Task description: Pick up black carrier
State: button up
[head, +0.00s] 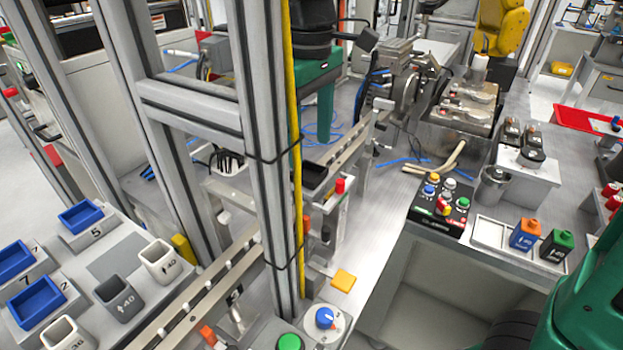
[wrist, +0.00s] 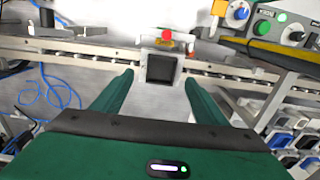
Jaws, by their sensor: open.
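The black carrier (wrist: 161,68) shows in the wrist view as a dark, square, open-topped box on the rail conveyor. It lies between the tips of my two green fingers, with a gap on both sides. My gripper (wrist: 159,78) is open and empty. In the head view the carrier (head: 313,173) appears as a dark shape on the conveyor, partly hidden by the metal post. My gripper (head: 312,130) hangs above it, fingers down, also partly behind the post. The height between fingertips and carrier is hard to judge.
A red button (head: 340,186) stands close beside the carrier. The upright metal post (head: 268,160) with a yellow strip stands in front of the gripper. Blue cables (wrist: 50,100) lie left in the wrist view. A button panel (head: 440,205) is on the right bench.

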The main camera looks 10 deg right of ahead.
aim_at(309, 178)
jog(key=shift+a+f, duration=0.15)
jog(key=shift+f, duration=2.5)
jog(key=c, duration=1.3)
jog(key=shift+r, duration=0.15)
jog(key=shift+c, duration=0.2)
